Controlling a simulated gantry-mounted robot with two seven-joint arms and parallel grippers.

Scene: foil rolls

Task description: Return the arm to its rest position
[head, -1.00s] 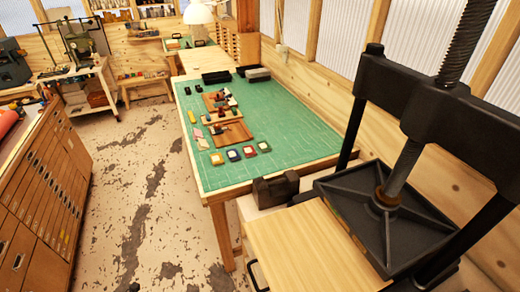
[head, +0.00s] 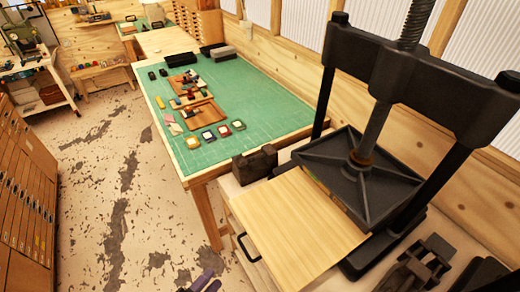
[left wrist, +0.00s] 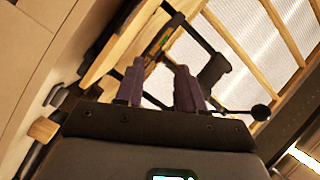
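My left gripper (head: 207,282) shows at the bottom edge of the head view, with only its purple fingertips visible. It is over the floor, left of the press bench and apart from it. In the left wrist view the two purple fingers (left wrist: 160,82) stand apart with an empty gap between them, so it is open and holds nothing.
A green-topped table (head: 270,98) holds several small foil-work items. A black press (head: 360,165) with a pale wooden board (head: 295,222) stands at the right. The floor (head: 130,200) left of the bench is clear.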

